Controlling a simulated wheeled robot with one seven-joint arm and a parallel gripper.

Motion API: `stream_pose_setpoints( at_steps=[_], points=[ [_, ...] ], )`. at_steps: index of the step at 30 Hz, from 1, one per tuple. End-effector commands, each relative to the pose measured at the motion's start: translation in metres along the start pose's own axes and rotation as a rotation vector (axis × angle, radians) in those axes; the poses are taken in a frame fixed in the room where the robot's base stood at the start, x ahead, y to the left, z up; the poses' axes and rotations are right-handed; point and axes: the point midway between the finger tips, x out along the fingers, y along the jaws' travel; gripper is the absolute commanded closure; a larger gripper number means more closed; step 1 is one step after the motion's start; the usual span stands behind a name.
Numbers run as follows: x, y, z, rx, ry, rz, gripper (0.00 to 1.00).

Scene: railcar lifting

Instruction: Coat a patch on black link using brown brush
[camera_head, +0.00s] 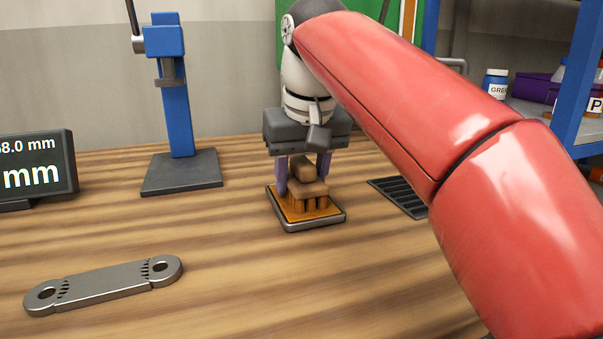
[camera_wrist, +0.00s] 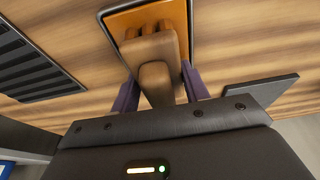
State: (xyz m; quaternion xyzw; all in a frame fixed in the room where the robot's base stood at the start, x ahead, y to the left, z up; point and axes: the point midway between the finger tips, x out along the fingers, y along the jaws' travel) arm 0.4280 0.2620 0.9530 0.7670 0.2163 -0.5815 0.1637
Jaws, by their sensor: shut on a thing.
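The brown brush (camera_head: 308,188) has a wooden handle and block. It stands over a shallow metal-rimmed tray (camera_head: 340,217) with an orange-brown surface. My gripper (camera_head: 303,180) is shut on the brush, with its purple fingers on either side of the handle. In the wrist view the brush (camera_wrist: 157,55) sits between the fingers over the tray (camera_wrist: 120,12); whether the bristles touch the surface is hard to tell. The dark grey link (camera_head: 105,285), a flat bar with a hole at each end, lies on the table at the front left, apart from my gripper.
A blue stand (camera_head: 170,90) on a dark base rises behind the link. A display (camera_head: 35,170) stands at the left edge. A black slotted grate (camera_head: 400,197) lies right of the tray, partly behind my red arm. The wooden table between tray and link is clear.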

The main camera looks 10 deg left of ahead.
Motion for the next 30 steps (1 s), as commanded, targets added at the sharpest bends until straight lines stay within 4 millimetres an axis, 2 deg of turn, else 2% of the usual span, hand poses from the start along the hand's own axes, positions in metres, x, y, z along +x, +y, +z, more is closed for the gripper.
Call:
stream_pose_setpoints(
  at_steps=[4,24,30],
  points=[
    [-0.003,0.0,-0.001,0.0,-0.007,0.0,0.73],
    [-0.055,-0.001,-0.017,-0.002,-0.001,-0.001,0.73],
    [-0.066,0.0,-0.019,0.0,-0.002,0.0,0.73]
  ],
)
